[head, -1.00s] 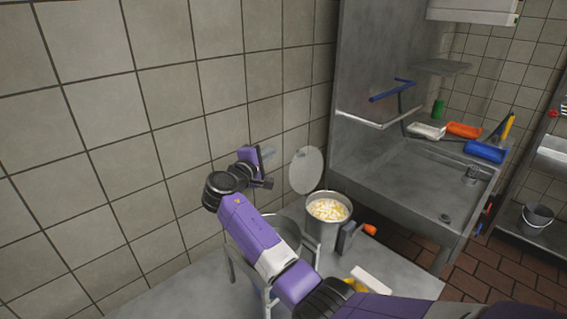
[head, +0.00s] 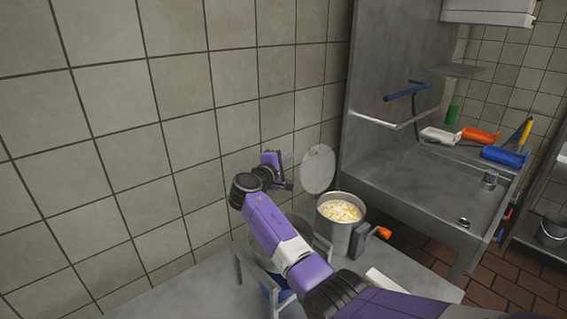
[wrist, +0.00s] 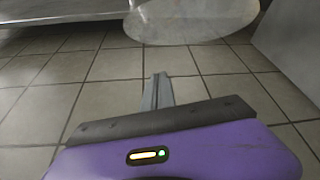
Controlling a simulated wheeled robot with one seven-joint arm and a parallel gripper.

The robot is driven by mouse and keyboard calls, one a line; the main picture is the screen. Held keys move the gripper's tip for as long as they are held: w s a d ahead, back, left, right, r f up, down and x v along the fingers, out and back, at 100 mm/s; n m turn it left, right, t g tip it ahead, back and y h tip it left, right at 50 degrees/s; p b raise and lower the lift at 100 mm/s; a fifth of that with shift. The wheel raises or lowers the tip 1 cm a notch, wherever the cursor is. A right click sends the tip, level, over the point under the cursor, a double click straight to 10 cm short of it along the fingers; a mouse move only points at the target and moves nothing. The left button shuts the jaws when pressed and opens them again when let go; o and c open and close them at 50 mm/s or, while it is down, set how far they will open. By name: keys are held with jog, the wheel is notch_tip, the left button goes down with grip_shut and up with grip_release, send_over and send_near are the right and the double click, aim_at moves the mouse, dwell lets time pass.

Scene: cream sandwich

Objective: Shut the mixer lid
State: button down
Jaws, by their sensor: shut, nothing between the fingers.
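The mixer is a round metal pot (head: 340,227) holding white and yellow pieces, and its top is uncovered. A pale, see-through round lid (head: 319,169) stands upright at the pot's back left side, open. The lid also shows at the top of the wrist view (wrist: 195,22). My gripper (head: 288,158) is just left of the lid in the head view, near the tiled wall. Its fingers (wrist: 158,90) are together and empty in the wrist view. I cannot tell whether they touch the lid; a gap shows in the wrist view.
A handle with an orange end (head: 383,232) is right of the pot. A metal bowl and a frame stand partly hidden behind my arm on the grey table (head: 185,280). A steel sink (head: 425,185) stands to the right. The tiled wall (head: 160,130) is close behind my gripper.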

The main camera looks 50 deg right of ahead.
aim_at(306, 157)
jog(key=shift+s+d+r+p, duration=0.15)
jog(key=shift+s+d+p, duration=0.4)
jog(key=shift+s+d, duration=0.25)
jog(key=shift+s+d+r+p, duration=0.15)
jog(key=shift+s+d+p, duration=0.45)
jog(key=shift+s, duration=0.25)
jog(key=shift+s+a+r+m+h+b, duration=0.1)
jog(key=shift+s+r+m+h+b, duration=0.05)
jog(key=shift+s+m+b, duration=0.3)
jog(key=shift+s+a+r+m+h+b, duration=0.15)
jog(key=shift+s+m, duration=0.1)
jog(key=shift+s, duration=0.3)
jog(key=s+a+f+m+b, duration=0.1)
jog(key=s+a+f+b, duration=0.1)
jog(key=s, duration=1.2)
jog(key=shift+a+f+h, duration=0.3)
jog(key=shift+a+f, duration=0.35)
jog(key=shift+f, duration=0.05)
jog(key=shift+s, duration=0.1)
